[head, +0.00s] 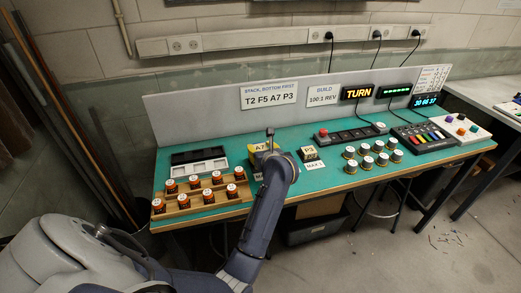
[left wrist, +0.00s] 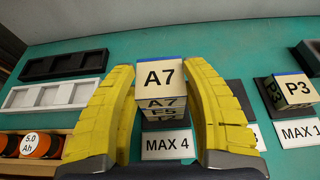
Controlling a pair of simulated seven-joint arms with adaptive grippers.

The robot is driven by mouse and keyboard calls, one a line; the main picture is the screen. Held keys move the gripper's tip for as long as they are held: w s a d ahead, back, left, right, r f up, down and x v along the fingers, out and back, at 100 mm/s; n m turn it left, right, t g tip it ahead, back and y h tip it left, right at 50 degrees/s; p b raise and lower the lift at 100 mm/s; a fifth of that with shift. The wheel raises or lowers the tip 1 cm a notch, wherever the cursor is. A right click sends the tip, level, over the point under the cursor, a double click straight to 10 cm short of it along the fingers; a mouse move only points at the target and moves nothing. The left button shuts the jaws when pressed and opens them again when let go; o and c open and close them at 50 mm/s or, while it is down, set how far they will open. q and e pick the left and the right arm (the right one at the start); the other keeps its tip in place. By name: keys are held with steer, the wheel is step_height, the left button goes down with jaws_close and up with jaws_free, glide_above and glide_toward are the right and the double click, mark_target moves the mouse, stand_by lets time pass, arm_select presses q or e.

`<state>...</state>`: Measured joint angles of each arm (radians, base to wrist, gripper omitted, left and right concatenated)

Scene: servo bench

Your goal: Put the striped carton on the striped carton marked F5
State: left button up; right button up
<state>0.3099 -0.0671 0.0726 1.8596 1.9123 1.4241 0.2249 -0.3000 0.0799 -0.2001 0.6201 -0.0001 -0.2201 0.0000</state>
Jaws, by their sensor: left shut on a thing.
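The striped carton marked A7 (left wrist: 160,76), cream with a blue stripe on its far top edge, sits between the yellow fingers of my left gripper (left wrist: 161,68), which is shut on it. In the head view the A7 carton (head: 259,147) shows beside my left gripper (head: 270,152), over the bench. The carton marked F5 (left wrist: 162,112) is directly below A7 in the left wrist view, mostly hidden by it. I cannot tell whether the two touch. A dark base and a MAX 4 label (left wrist: 167,145) lie below. My right gripper is not in view.
A P3 carton (head: 309,153) stands on a dark pad to the right, with a MAX label. A wooden rack (head: 184,211) of orange-and-black cylinders and two trays (head: 199,161) are to the left. Several silver-topped cylinders (head: 366,162) stand to the right. A sign (head: 269,96) reads T2 F5 A7 P3.

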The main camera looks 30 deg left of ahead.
mark_target(261, 149)
arm_select(q)
steer(key=shift+f, duration=0.1)
steer(key=o, duration=1.1)
steer(key=shift+o, duration=0.2)
steer(key=shift+v, duration=2.8)
